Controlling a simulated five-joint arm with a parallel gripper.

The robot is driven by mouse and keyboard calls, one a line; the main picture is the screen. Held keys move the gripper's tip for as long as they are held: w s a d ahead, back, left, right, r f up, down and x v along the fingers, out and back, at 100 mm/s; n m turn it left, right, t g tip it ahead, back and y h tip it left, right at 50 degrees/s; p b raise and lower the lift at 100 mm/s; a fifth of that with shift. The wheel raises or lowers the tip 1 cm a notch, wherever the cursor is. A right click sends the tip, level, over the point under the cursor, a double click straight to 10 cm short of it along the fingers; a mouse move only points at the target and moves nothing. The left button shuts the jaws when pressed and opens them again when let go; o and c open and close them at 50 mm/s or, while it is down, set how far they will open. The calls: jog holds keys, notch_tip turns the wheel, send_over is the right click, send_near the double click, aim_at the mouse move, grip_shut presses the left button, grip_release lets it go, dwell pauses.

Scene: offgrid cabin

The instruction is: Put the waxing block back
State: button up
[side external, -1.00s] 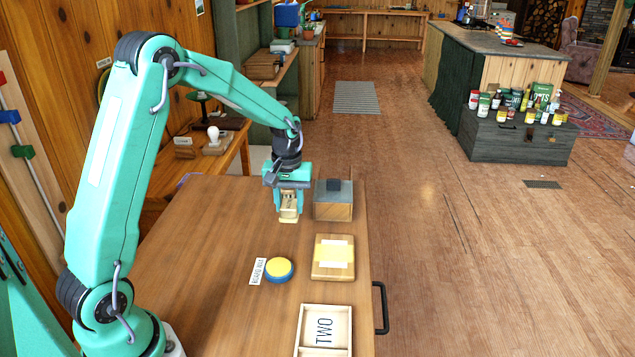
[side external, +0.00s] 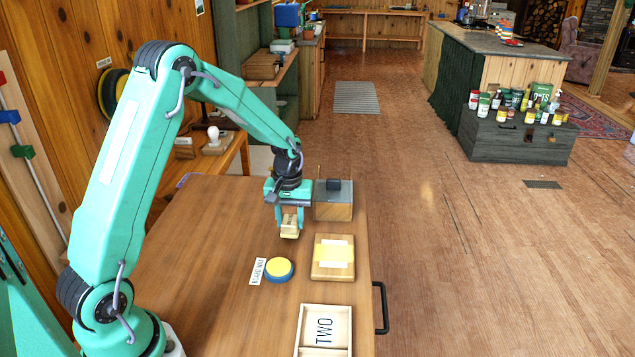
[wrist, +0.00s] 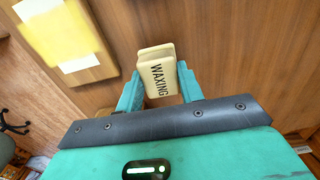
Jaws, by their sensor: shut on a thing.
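My gripper (side external: 289,222) hangs above the wooden table, shut on a cream waxing block (side external: 289,231). In the wrist view the waxing block (wrist: 158,75), with "WAXING" lettered on it, sits between the two teal fingers of my gripper (wrist: 160,92). A wooden box with a dark grey top (side external: 333,206) and a small dark block on it stands just right of my gripper. I cannot tell from the pictures which spot belongs to the block.
A wooden board with yellow and white sheets (side external: 332,272) lies right of centre. A round blue-rimmed yellow tin (side external: 278,269) sits beside a "BOARD WAX" label (side external: 258,271). The table's left and middle (side external: 215,240) are clear. A dark handle (side external: 381,307) juts from the right edge.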

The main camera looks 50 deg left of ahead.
jog(key=shift+f, duration=0.75)
jog(key=shift+f, duration=0.25)
dwell(0.7)
jog(key=o, duration=1.3)
jog(key=shift+c, duration=0.2)
jog(key=shift+r, duration=0.1)
jog(key=shift+r, duration=3.8)
